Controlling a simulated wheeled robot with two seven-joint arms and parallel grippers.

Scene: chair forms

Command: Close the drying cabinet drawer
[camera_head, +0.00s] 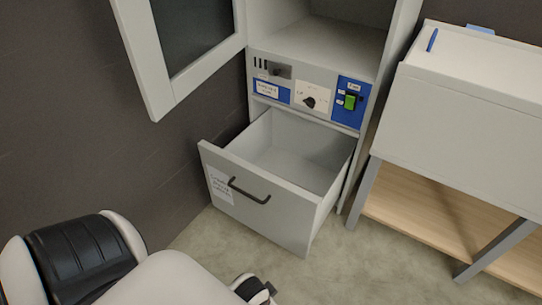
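The drying cabinet (390,55) stands against the dark wall, in the middle of the head view. Its lower drawer (262,215) is pulled well out and its inside looks empty. The drawer front is light grey with a black bar handle (248,191) and a white paper label on its left part. White and black links of my own arm show at the bottom left, in front of the drawer and apart from it in the picture. I see no fingertips of either gripper.
The cabinet's upper door (157,90), with a dark pane, hangs open at the upper left. A control panel (311,97) with a knob and green switch sits above the drawer. A grey-white table (460,110) with a wooden shelf stands at right. Floor shows before the drawer.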

